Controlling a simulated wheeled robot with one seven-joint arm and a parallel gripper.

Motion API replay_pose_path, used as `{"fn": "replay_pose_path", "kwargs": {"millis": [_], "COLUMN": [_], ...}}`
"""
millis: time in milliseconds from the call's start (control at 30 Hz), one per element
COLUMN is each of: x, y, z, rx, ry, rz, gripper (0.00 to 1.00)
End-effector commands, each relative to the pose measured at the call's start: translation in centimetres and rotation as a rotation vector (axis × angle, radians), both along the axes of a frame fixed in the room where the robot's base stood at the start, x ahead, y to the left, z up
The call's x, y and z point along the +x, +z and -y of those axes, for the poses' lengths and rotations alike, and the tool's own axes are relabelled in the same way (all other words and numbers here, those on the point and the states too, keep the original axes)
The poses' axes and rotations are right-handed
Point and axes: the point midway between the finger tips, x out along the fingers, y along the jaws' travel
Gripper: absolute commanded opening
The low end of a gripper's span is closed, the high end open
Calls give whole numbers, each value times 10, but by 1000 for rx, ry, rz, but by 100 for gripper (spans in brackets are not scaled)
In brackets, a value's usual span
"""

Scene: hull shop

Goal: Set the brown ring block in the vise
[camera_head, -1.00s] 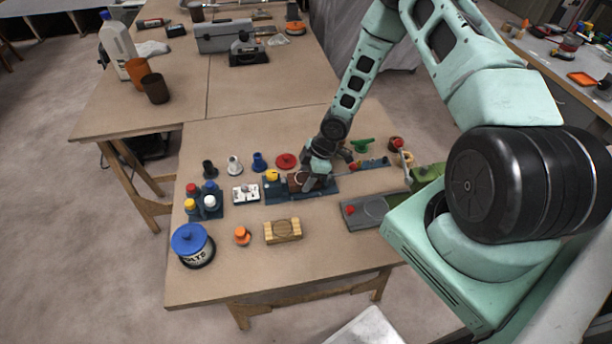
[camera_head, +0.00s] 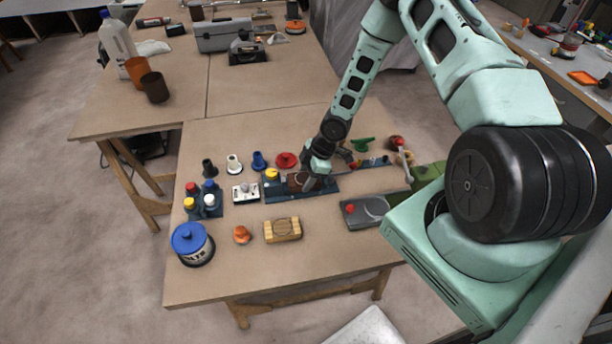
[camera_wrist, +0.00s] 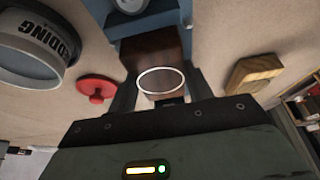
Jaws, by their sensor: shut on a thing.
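The brown ring block (camera_wrist: 155,55) is dark wood with a pale ring on its face, between my gripper's fingers in the wrist view. It also shows in the head view (camera_head: 296,180), partly hidden by my gripper (camera_head: 312,184). My gripper (camera_wrist: 160,97) is shut on the block. The blue vise (camera_head: 275,194) lies under and beside the block on the near table, with a yellow knob at its left end. The vise's blue body also shows at the top of the wrist view (camera_wrist: 115,27). I cannot tell whether the block rests on the vise.
A white switch box (camera_head: 245,193) stands left of the vise, with a red disc (camera_head: 287,160) behind. A wooden block (camera_head: 283,230) and a grey box with a red knob (camera_head: 362,212) are in front. A blue-lidded jar (camera_head: 192,245) stands at the table's front left.

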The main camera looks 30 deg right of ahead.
Motion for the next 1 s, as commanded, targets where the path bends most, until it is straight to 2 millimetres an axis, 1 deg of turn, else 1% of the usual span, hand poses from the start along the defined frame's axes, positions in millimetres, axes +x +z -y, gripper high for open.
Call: {"fn": "replay_pose_path", "kwargs": {"millis": [300, 333, 667, 1000], "x": [0, 0, 0, -4], "y": [-7, -6, -3, 22], "z": [0, 0, 1, 10], "rx": [0, 0, 0, 0], "ry": [0, 0, 0, -1], "rz": [0, 0, 0, 0], "gripper": [26, 59, 60, 60]}}
